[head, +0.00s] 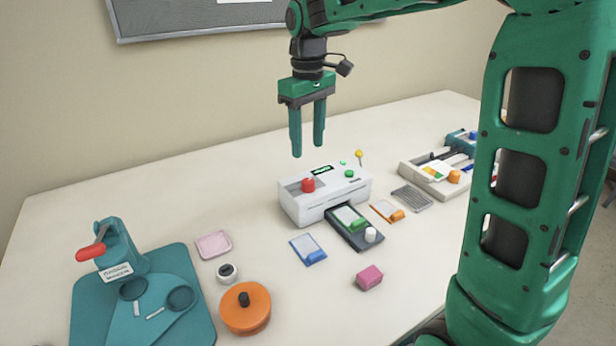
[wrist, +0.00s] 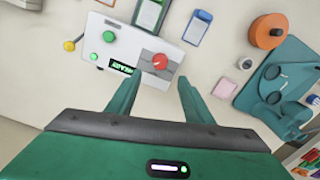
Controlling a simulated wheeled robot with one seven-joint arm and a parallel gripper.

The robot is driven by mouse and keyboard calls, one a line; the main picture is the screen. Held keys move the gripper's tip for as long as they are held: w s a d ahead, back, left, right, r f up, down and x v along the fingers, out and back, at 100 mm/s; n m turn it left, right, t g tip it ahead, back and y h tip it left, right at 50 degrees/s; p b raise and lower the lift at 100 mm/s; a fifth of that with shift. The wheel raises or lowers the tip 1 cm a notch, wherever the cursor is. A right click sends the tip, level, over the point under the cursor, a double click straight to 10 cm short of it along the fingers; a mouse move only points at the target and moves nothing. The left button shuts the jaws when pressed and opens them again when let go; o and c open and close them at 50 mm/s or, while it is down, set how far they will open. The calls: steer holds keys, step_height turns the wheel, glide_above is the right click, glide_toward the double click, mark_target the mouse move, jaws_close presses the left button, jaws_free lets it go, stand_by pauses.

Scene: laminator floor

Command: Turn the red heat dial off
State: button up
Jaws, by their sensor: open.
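The red heat dial (head: 308,185) is on the top left of the white laminator (head: 325,205), which stands mid-table. In the wrist view the dial (wrist: 160,62) is round with a pale pointer mark and sits on a grey square patch. The laminator's lit green display (head: 321,170) is beside it. My gripper (head: 307,152) is open and empty, with its green fingers pointing down, above the laminator and apart from the dial. In the wrist view the dial lies beyond the fingertips (wrist: 157,80), between their lines.
Green buttons (head: 349,173) and a yellow knob (head: 359,154) are at the laminator's right. A dark tray (head: 345,234) with a card sticks out in front. The table's back left is clear.

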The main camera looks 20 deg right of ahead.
mark_target(308, 180)
step_height(308, 180, down, 10)
steer(key=shift+f, duration=0.25)
stand_by(0.4)
steer(key=c, duration=1)
